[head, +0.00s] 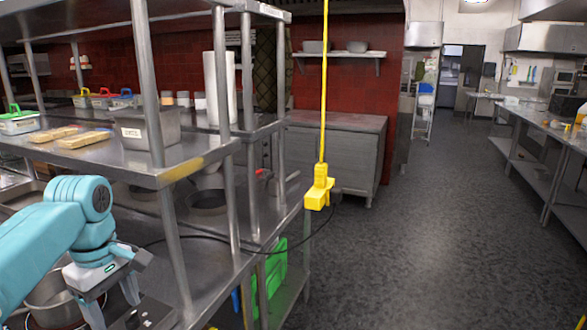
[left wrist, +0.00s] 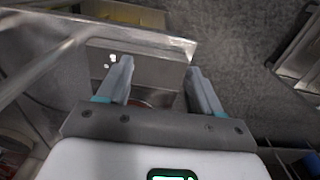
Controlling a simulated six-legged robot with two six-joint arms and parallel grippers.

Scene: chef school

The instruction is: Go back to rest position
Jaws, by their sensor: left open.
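My left arm comes in from the left in the head view, teal and bent downward. Its gripper (head: 112,300) is low at the left, in front of the steel shelving. In the left wrist view my left gripper (left wrist: 157,78) has its two fingers spread apart, with nothing held between them. A steel surface and part of a round, reddish-brown thing show beyond the fingers. My right arm and gripper are not in view.
Steel shelving (head: 200,176) fills the left, close to my left arm. A metal pot (head: 50,298) is beside the gripper in the picture. A yellow hanging fixture (head: 319,194) is at centre. Grey floor (head: 440,240) is open to the right, up to a steel counter (head: 520,112).

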